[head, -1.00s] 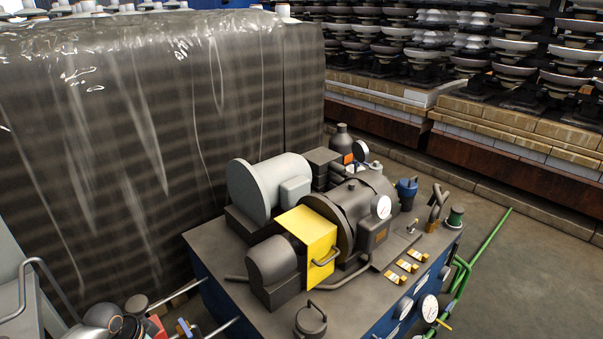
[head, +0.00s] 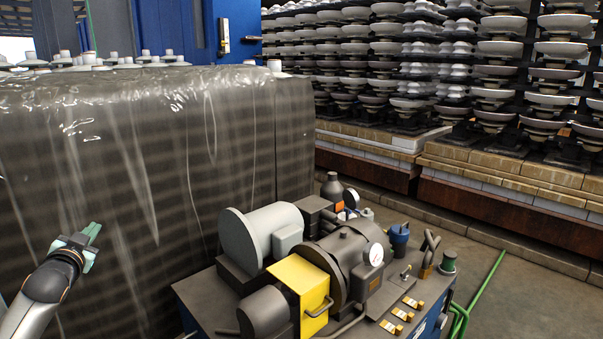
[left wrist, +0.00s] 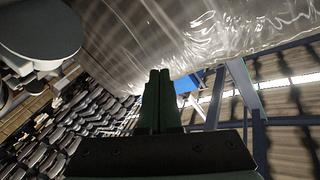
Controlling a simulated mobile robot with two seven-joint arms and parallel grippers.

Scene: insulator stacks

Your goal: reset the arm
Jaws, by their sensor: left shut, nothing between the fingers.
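My left arm (head: 38,295) comes in from the lower left of the head view. My left gripper (head: 93,230) points up and to the right in front of the plastic-wrapped stack (head: 150,170), with green fingers. I cannot tell the exact gap to the wrap. In the left wrist view the two fingers (left wrist: 158,85) are side by side and closed, with nothing between them. The wrapped stack also shows above them in that view (left wrist: 170,35). My right gripper is in neither view.
A machine cart (head: 210,300) with a grey motor (head: 262,238) and a yellow box (head: 302,290) stands at lower centre. Racks of insulators (head: 490,75) stand on brick-edged bases at the back right. A blue door (head: 190,30) is behind the stack. Floor (head: 520,305) is clear at right.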

